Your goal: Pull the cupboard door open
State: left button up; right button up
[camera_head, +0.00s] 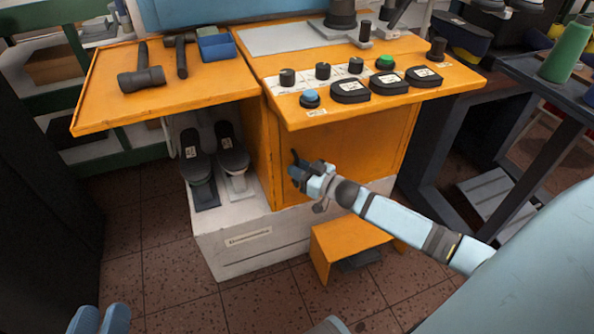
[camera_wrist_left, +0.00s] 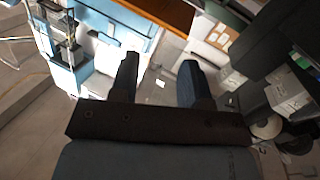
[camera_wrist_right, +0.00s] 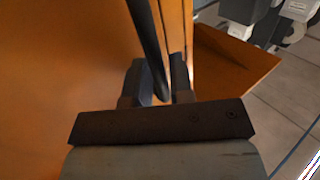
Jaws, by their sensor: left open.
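The orange cupboard door (camera_head: 345,145) stands below the control panel in the head view and looks closed, flush with the front. Its dark bar handle (camera_head: 294,157) is near the door's left edge. My right gripper (camera_head: 300,174) is at this handle. In the right wrist view the handle (camera_wrist_right: 146,35) runs down between the two fingers, which are close on either side of it. The door surface (camera_wrist_right: 60,70) fills the left of that view. My left gripper (camera_wrist_left: 158,70) is open and empty in the left wrist view, away from the cupboard.
Two black shoe lasts (camera_head: 231,150) stand on the white base (camera_head: 240,240) left of the door. A small orange step (camera_head: 345,240) is on the floor below the door. A dark workbench (camera_head: 500,130) stands at right. The tiled floor in front at left is clear.

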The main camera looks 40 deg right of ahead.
jog(key=shift+w, duration=0.1)
grip_shut()
